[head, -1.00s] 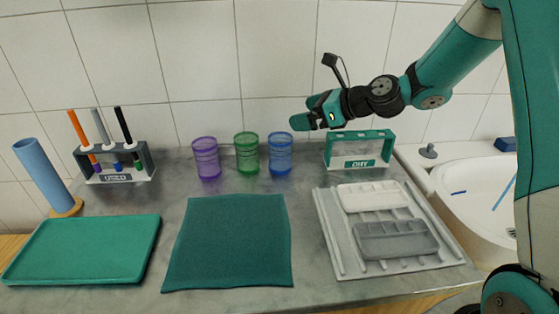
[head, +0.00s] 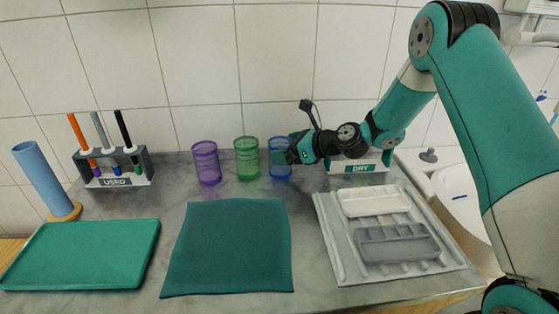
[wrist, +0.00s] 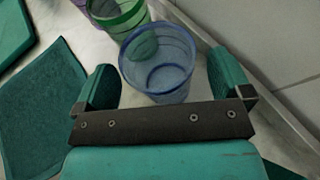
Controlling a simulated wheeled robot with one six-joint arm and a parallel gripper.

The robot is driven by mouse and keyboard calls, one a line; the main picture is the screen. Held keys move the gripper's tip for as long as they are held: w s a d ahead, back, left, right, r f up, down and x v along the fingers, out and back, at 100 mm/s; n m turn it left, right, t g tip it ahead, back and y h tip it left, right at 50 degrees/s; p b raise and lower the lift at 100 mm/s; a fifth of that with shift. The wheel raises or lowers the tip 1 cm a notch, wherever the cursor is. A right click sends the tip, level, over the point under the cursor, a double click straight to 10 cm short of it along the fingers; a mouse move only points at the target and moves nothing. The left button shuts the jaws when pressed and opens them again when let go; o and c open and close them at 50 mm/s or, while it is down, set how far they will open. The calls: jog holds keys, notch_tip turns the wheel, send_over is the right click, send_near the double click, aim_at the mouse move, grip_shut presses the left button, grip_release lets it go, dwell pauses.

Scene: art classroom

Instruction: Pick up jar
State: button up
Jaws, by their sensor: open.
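Three clear ribbed jars stand upright in a row near the back wall: a purple jar (head: 206,163), a green jar (head: 246,158) and a blue jar (head: 277,165). My gripper (head: 290,151) is at the blue jar's right side in the head view and covers part of it. In the wrist view the blue jar (wrist: 158,62) stands ahead of and partly between the two open fingers of my gripper (wrist: 165,88). It looks empty. The green jar (wrist: 115,14) is just beyond it on the left.
A teal cloth (head: 228,248) lies in front of the jars. A rack marked DRY (head: 360,168) stands behind my arm. A ribbed mat (head: 335,250) with two paint palettes lies at right. A rack marked USED (head: 115,183) and a green tray (head: 80,254) are at left.

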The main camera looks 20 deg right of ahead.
jog(key=shift+x, duration=0.75)
jog(key=c, duration=1)
jog(key=shift+r, duration=0.1)
